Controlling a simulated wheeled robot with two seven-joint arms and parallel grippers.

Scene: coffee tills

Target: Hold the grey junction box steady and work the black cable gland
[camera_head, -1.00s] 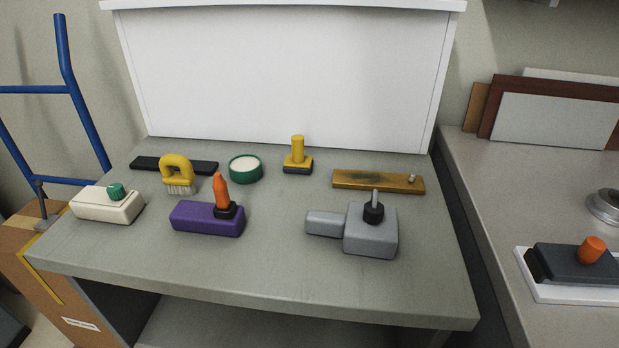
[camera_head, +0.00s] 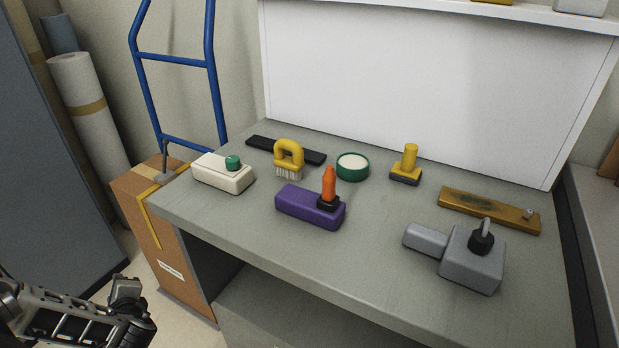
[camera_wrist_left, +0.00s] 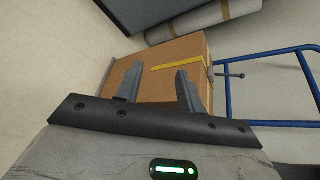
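The grey junction box (camera_head: 472,262) rests on the right part of the grey workbench, with a narrower grey block (camera_head: 425,239) at its left side. The black cable gland (camera_head: 481,239) sits on top of the box, with a thin grey stub rising from it. My left gripper (camera_wrist_left: 160,74) is open and empty in the left wrist view, facing a cardboard box. In the head view my left arm shows at the lower left, far from the junction box. My right gripper is not in view.
The bench (camera_head: 370,262) also holds a purple block (camera_head: 300,207) with an orange piece, a cream box (camera_head: 222,174), a yellow brush (camera_head: 289,152), a green tin (camera_head: 352,167), a yellow-handled stamp (camera_head: 409,160) and a wooden board (camera_head: 490,208). The cardboard box (camera_head: 180,265) and blue trolley (camera_head: 173,60) stand left.

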